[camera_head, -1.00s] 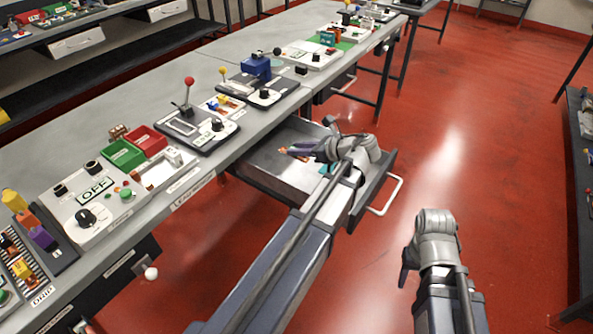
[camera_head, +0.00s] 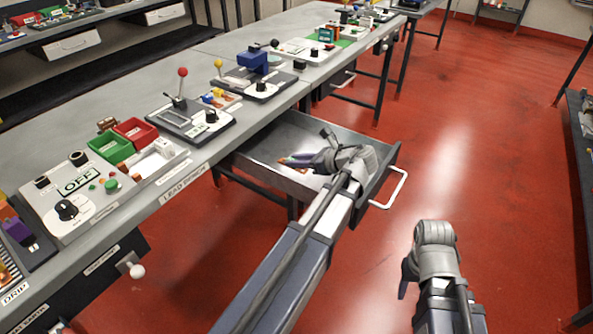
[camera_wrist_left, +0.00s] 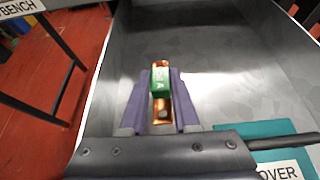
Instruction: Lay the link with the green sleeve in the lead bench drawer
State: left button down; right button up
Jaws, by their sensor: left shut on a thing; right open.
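The link with the green sleeve (camera_wrist_left: 159,82) is a copper strip with a green band, in the left wrist view. My left gripper (camera_wrist_left: 160,98) is shut on it, with a purple finger on each side. The lead bench drawer (camera_head: 270,145) is pulled out under the bench edge, and my left gripper (camera_head: 296,160) is inside its opening. I cannot tell whether the link touches the drawer floor (camera_wrist_left: 225,75). My right gripper (camera_head: 405,275) is open over the red floor, away from the drawer.
A teal piece labelled "OVER" (camera_wrist_left: 275,155) lies in the drawer beside my left gripper. The drawer handle (camera_head: 395,188) sticks out at the front. Green (camera_head: 111,148) and red (camera_head: 136,131) bins and switch panels stand on the bench (camera_head: 60,140).

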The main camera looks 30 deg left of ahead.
pick_arm(q)
jog(key=shift+f+b, duration=0.75)
jog(key=shift+f, duration=0.45)
pick_arm(e)
jog(key=shift+f, duration=1.2)
pick_arm(q)
jog(key=shift+f, duration=0.2)
jog(key=c, duration=0.7)
grip_release()
jog(key=shift+r, duration=0.1)
pick_arm(e)
jog(key=shift+f, duration=0.1)
pick_arm(q)
jog(key=shift+o, duration=0.2)
jog(key=shift+r, duration=0.15)
jog(key=p+v, duration=0.5)
jog(key=v, duration=0.6)
jog(key=shift+r, duration=0.1)
jog(key=shift+s+d+r, duration=0.1)
jog(key=shift+s+d, duration=0.05)
jog(key=shift+d, duration=0.3)
pick_arm(e)
jog(key=shift+r, duration=2.75)
